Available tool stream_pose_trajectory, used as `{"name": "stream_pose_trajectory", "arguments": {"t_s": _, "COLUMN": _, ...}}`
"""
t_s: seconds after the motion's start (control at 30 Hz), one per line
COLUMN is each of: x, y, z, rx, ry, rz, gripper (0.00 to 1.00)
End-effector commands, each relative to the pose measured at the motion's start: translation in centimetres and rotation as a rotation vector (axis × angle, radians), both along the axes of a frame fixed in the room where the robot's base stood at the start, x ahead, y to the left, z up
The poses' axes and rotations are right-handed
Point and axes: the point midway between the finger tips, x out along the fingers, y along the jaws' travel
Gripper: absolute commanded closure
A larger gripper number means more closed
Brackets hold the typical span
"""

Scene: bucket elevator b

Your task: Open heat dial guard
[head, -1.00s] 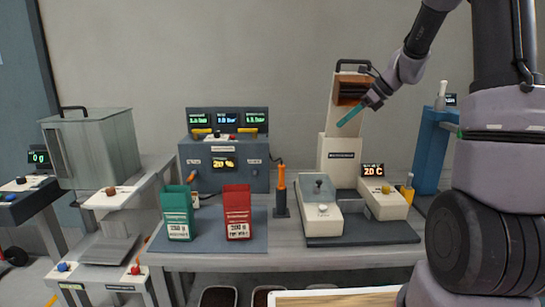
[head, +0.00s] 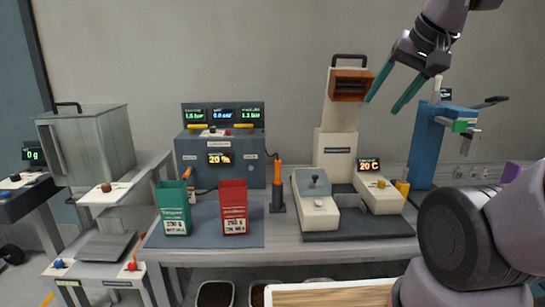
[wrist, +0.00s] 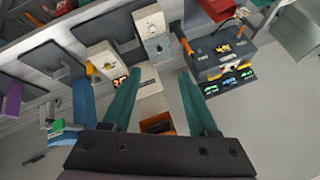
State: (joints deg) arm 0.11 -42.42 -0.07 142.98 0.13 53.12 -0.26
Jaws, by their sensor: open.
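The beige machine (head: 335,145) stands on a dark base on the table, with an orange-brown opening near its top. I cannot tell for certain which part is the heat dial guard. My gripper (head: 382,106) is open and empty, above and right of the tower. In the wrist view my gripper (wrist: 159,72) spans in front of the machine, apart from both blocks.
An orange-handled tool (head: 278,190) stands left of the machine. A red bag (head: 234,207) and a green bag (head: 174,208) stand on a mat. A blue press (head: 430,145) is at the right. Air around my gripper is clear.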

Motion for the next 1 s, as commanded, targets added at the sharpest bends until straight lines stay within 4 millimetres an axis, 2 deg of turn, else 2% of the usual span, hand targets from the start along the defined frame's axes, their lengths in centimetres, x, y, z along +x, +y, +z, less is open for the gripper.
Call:
{"name": "stream_pose_trajectory", "arguments": {"t_s": 0.17, "x": 1.1, "y": 1.3, "z": -2.5, "rx": 0.094, "ry": 0.158, "rz": -0.007, "gripper": 0.40}}
{"name": "stream_pose_trajectory", "arguments": {"t_s": 0.4, "x": 3.9, "y": 4.7, "z": -7.1, "rx": 0.383, "ry": 0.501, "rz": -0.049, "gripper": 0.40}}
{"name": "stream_pose_trajectory", "arguments": {"t_s": 0.57, "x": 6.3, "y": 6.7, "z": -9.4, "rx": 0.610, "ry": 0.689, "rz": -0.096, "gripper": 0.40}}
{"name": "stream_pose_trajectory", "arguments": {"t_s": 0.8, "x": 11.7, "y": 8.3, "z": -12.8, "rx": 0.989, "ry": 0.893, "rz": -0.207, "gripper": 0.40}}
{"name": "stream_pose_trajectory", "arguments": {"t_s": 1.0, "x": 17.1, "y": 7.6, "z": -16.7, "rx": 1.321, "ry": 0.976, "rz": -0.347, "gripper": 0.40}}
